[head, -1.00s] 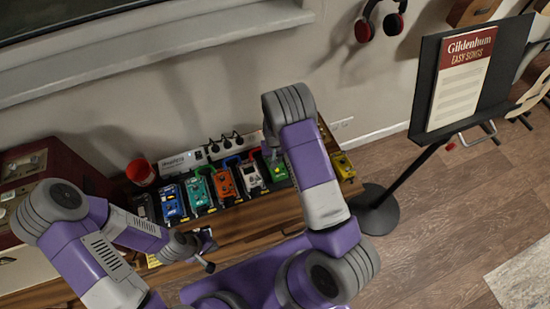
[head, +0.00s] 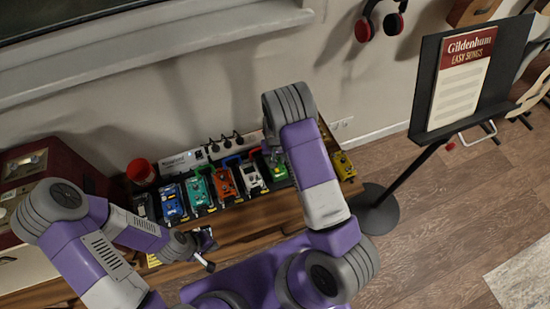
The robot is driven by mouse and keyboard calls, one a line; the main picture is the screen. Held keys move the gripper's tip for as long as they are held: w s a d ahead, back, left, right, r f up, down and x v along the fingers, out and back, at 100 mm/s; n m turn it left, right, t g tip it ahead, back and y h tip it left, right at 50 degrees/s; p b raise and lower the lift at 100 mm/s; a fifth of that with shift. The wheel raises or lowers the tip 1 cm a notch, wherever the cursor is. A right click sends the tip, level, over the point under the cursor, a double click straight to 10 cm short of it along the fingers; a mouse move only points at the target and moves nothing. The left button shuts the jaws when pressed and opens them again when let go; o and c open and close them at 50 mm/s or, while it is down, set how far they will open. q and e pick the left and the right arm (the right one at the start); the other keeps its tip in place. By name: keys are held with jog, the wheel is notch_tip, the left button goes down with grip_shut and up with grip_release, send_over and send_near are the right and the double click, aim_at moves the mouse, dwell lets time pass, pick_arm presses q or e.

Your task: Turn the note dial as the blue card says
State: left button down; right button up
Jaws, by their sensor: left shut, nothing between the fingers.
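A row of coloured pedals stands on the wooden bench, among them a blue pedal (head: 172,201), a teal pedal (head: 198,191), an orange pedal (head: 224,183) and a white pedal (head: 251,176). I cannot make out which knob is the note dial, and I cannot pick out a blue card. My left gripper (head: 207,252) is shut and empty over the bench, in front of the pedals and apart from them. My right arm reaches toward the right end of the row; its gripper is hidden behind the arm.
A red cup (head: 141,171) and a white power strip (head: 185,160) stand behind the pedals. A dark red amplifier or case (head: 50,160) is at the left. A music stand (head: 478,75) with a songbook (head: 461,80) is at the right, over open floor.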

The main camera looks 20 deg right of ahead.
notch_tip(320, 180, up, 7)
jog(key=shift+r+p, duration=0.15)
jog(key=shift+p, duration=0.85)
jog(key=s+a+f+y, duration=0.1)
jog(key=s+a+f, duration=0.1)
jog(key=s, duration=0.3)
jog(key=s+a+f+y, duration=0.1)
jog(key=s+a+f, duration=0.2)
jog(key=s, duration=0.3)
jog(key=s+a+f, duration=0.3)
jog(key=s+a, duration=0.1)
jog(key=s, duration=0.1)
jog(key=shift+s+f+n+y, duration=0.15)
jog(key=shift+s+n+y, duration=0.25)
jog(key=shift+t+y, duration=0.3)
jog(key=shift+y, duration=0.4)
jog(key=s+a, duration=0.2)
jog(key=s+a+r, duration=0.1)
jog(key=s+a, duration=0.1)
jog(key=shift+r, duration=0.2)
